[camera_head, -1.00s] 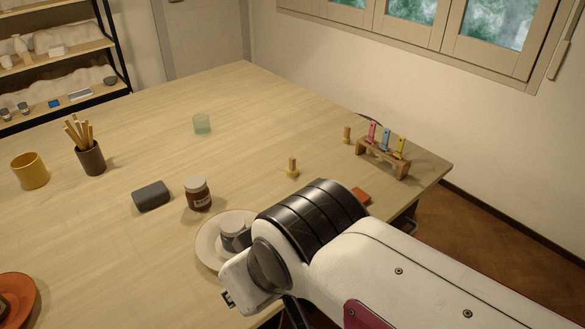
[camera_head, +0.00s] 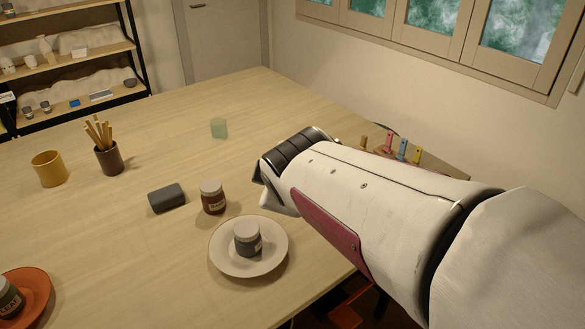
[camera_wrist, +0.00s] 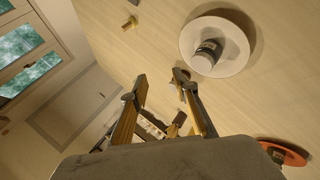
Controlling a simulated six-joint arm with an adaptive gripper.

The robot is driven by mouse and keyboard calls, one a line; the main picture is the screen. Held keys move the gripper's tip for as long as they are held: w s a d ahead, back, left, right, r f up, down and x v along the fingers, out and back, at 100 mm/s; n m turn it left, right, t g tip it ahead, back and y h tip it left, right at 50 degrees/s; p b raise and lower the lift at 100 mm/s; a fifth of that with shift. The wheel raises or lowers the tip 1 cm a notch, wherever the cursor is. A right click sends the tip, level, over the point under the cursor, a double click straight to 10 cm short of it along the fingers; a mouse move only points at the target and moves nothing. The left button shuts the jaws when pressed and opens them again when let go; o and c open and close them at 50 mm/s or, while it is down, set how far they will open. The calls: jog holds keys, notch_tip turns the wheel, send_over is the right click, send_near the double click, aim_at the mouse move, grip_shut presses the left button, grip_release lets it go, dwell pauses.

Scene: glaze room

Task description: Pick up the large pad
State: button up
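A dark grey rounded block (camera_head: 167,198), which looks like the large pad, lies flat on the table left of the brown jar in the head view. I cannot pick it out clearly in the wrist view. My gripper's fingers (camera_wrist: 160,82) are spread apart in the wrist view, with nothing held between them. In the head view my arm hides the gripper, and its wrist is over the table to the right of the pad.
A brown jar (camera_head: 213,198) stands close to the pad. A white plate (camera_head: 230,264) carries a grey jar (camera_head: 248,240).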

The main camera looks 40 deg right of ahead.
jog(key=w+d+f+n+t, duration=0.3)
jog(key=w+d+n, duration=0.9)
jog(key=d+n, duration=0.3)
jog(key=d+f+n+y, duration=0.1)
jog(key=d+f+n, duration=0.1)
jog(key=f+n, duration=0.1)
jog(key=d+f+n+t+y, duration=0.1)
jog(key=d+f+n, duration=0.2)
jog(key=f+n, duration=0.1)
jog(key=d+f+n+t+y, duration=0.1)
jog(key=d+f+n, duration=0.2)
jog(key=f+n, duration=0.1)
jog(key=shift+d+f+n+y, duration=0.1)
jog(key=shift+d+n+y, duration=0.05)
jog(key=shift+n+y, duration=0.2)
jog(key=shift+s+d+f+n+t, duration=0.1)
jog(key=shift+s+f+n+t, duration=0.25)
jog(key=shift+f+n, duration=0.25)
jog(key=shift+r, duration=0.1)
jog(key=shift+w, duration=0.1)
jog(key=shift+x, duration=1.25)
